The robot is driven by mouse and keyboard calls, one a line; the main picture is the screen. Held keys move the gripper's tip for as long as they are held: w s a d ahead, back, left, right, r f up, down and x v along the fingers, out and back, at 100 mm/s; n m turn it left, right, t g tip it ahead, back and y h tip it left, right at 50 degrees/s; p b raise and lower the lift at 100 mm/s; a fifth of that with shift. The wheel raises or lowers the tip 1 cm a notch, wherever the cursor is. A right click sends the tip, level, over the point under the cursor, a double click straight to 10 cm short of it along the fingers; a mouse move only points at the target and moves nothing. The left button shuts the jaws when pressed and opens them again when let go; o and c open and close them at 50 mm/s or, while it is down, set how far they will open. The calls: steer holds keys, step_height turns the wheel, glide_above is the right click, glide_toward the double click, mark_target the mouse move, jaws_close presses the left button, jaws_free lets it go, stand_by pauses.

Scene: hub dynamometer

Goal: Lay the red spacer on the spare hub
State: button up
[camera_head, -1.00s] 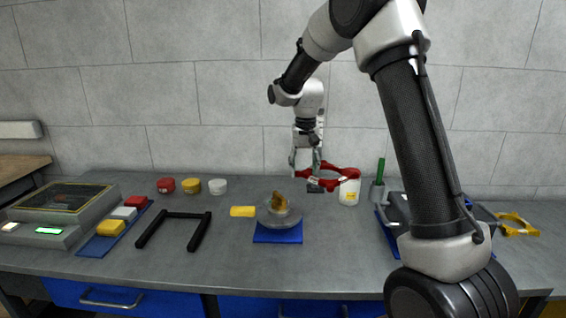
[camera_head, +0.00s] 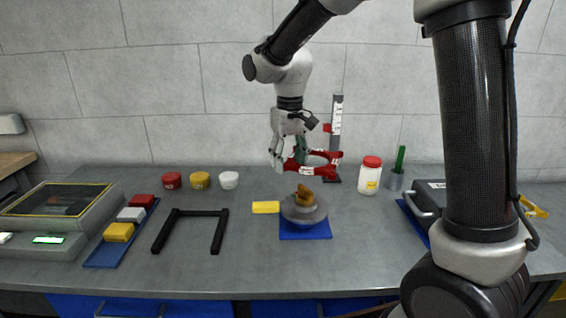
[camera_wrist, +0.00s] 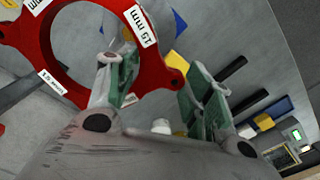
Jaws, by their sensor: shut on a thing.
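My gripper (camera_head: 289,165) is shut on the red spacer (camera_head: 318,171), an open ring with outer lugs and white labels. The spacer is held in the air to the right of my fingers. In the wrist view the red spacer (camera_wrist: 46,82) fills the upper left and its "15 mm" label is readable. The grey round hub (camera_head: 304,213) with a brass-coloured centre piece sits on a blue mat (camera_head: 306,233). The spacer appears above and slightly behind the hub in the head view, apart from it. The exact height gap cannot be told.
A yellow block (camera_head: 266,207) lies just left of the hub. A black U-shaped frame (camera_head: 190,212) is further left. A white jar with a red lid (camera_head: 369,176) and a scaled post (camera_head: 336,136) stand behind to the right. The bench front is clear.

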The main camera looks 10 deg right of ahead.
steer(key=shift+n, duration=0.7)
steer(key=shift+s+a+f, duration=0.35)
steer(key=shift+s+f, duration=0.15)
steer(key=shift+f, duration=1.45)
steer(key=shift+s+a+f, duration=0.35)
steer(key=shift+s+f, duration=0.1)
steer(key=shift+f, duration=1.45)
steer(key=shift+s+a+f, duration=0.35)
steer(key=shift+s+f, duration=0.15)
steer(key=shift+f, duration=1.45)
steer(key=shift+s+f, duration=0.1)
steer(key=shift+f, duration=0.2)
steer(key=shift+s+d+f, duration=0.1)
steer(key=shift+s+f, duration=0.05)
steer(key=o, duration=1.5)
steer(key=shift+f, duration=0.1)
steer(key=shift+o, duration=0.2)
steer(key=shift+w, duration=0.25)
